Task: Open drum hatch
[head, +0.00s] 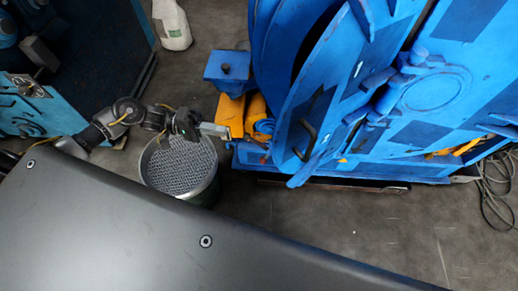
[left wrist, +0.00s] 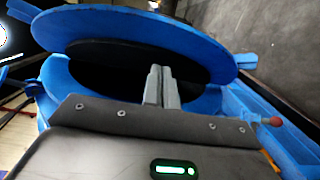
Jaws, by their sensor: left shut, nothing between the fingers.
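The blue drum blaster (head: 465,60) fills the upper right of the head view. Its round blue hatch (head: 335,75) stands swung away from the body, with a dark gap on its left side. A dark curved handle (head: 308,135) is on the hatch. In the left wrist view the hatch (left wrist: 215,52) shows as a blue-rimmed disc with a dark face, above a second blue ring with a dark middle. My left gripper (head: 222,131) is shut and empty, left of the hatch and apart from it; its fingers (left wrist: 163,72) are together in the wrist view. My right gripper is not in view.
A round bin of grey grit (head: 178,165) stands below my left wrist. Yellow parts (head: 232,115) and a blue box (head: 227,68) are beside the machine. Floor in front is clear.

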